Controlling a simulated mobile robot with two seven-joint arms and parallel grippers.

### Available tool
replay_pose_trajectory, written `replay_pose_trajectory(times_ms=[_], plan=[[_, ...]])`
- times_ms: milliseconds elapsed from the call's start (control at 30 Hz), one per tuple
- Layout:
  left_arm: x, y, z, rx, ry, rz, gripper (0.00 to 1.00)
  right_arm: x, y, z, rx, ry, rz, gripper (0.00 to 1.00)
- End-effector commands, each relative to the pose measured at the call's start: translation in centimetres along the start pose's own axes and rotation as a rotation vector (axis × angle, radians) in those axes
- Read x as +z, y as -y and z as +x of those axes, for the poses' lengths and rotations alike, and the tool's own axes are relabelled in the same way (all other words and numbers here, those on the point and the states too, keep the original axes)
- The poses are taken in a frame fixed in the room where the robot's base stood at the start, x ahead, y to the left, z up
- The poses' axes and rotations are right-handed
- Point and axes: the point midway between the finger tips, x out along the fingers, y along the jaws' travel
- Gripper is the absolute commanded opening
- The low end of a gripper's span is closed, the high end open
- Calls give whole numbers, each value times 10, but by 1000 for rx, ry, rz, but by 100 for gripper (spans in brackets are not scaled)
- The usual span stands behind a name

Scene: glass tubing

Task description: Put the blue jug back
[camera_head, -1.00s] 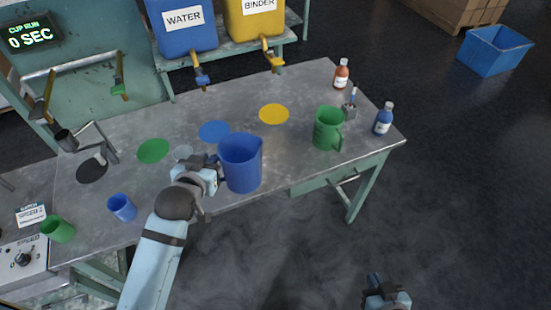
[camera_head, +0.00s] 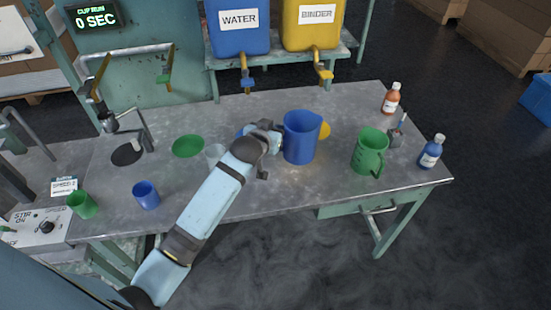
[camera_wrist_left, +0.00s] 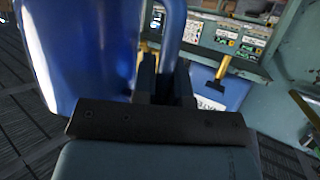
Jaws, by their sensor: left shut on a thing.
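The blue jug (camera_head: 301,138) is upright over the right-middle of the metal table and partly covers the yellow disc (camera_head: 325,131). Whether its base touches the table I cannot tell. My left gripper (camera_head: 274,138) is at the jug's left side, shut on its handle. In the left wrist view the jug (camera_wrist_left: 85,50) fills the left, and its handle runs down between the fingers of the left gripper (camera_wrist_left: 165,82). The blue disc (camera_head: 241,132) is mostly hidden behind my left gripper. My right gripper is not in view.
A green jug (camera_head: 369,152) stands to the right, with a blue bottle (camera_head: 431,152) and an orange bottle (camera_head: 391,98) beyond it. The green disc (camera_head: 188,146) is bare. A blue cup (camera_head: 146,195) and a green cup (camera_head: 81,205) stand at left. Dispenser taps hang behind.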

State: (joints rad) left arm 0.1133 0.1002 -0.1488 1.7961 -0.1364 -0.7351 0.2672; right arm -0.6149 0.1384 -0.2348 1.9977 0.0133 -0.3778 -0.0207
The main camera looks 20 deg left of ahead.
Motion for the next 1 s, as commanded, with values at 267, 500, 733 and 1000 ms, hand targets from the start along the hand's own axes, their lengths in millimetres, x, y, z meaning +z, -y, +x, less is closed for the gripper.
replay_pose_trajectory(times_ms=[267,500,733,1000], plan=[[58,0,24,0,1,0,0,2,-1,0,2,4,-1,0],[74,0,30,0,0,-1,0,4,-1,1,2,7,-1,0],[101,0,42,0,0,0,0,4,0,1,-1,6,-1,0],[102,0,42,0,-2,0,0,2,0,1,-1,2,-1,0]])
